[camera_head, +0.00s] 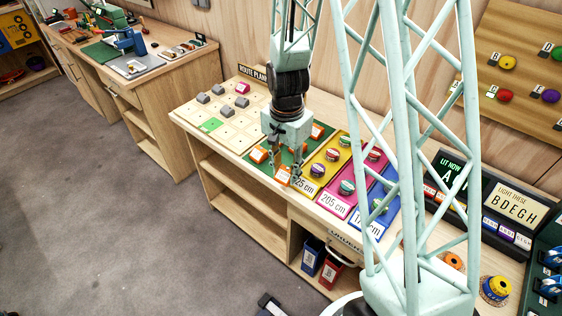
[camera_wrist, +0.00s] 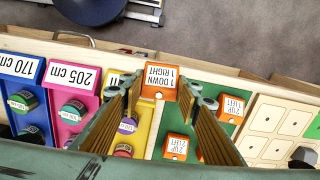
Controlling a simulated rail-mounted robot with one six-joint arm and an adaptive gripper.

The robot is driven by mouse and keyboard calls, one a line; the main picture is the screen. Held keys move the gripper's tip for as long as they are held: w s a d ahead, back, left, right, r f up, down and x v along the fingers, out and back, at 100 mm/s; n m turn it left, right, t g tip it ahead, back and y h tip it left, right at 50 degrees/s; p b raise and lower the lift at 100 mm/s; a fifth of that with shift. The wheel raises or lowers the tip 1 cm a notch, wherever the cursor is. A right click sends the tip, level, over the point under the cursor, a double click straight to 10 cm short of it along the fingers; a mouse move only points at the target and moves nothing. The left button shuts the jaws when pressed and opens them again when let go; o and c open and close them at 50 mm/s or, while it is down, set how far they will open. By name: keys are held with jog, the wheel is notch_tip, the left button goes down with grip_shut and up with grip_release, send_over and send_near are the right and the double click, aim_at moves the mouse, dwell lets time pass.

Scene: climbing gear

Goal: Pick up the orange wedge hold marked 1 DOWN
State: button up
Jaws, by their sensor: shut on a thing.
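The orange wedge hold (camera_wrist: 160,83) has a white label reading 1 DOWN, 1 RIGHT. In the head view the hold (camera_head: 283,175) is at the front of the green tray (camera_head: 246,167). My gripper (camera_head: 285,177) points down and is shut on this hold, with a fingertip at each side. In the wrist view, my gripper (camera_wrist: 161,80) has its two fingertips beside the hold, and the label faces up between them. I cannot tell whether the hold is clear of the tray. Other orange wedges (camera_wrist: 232,107) (camera_wrist: 176,146), with labels reading 2 UP, sit in the green tray.
Yellow (camera_head: 332,157), pink (camera_head: 331,203) and blue (camera_head: 361,219) trays with round holds stand right of the green tray. A pale grid board (camera_head: 213,112) with grey blocks lies to its left. My mint lattice links cover part of the right side.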

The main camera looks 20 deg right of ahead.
jog(key=s+a, duration=0.1)
jog(key=s, duration=0.6)
jog(key=shift+s+r, duration=0.35)
jog(key=shift+w, duration=0.1)
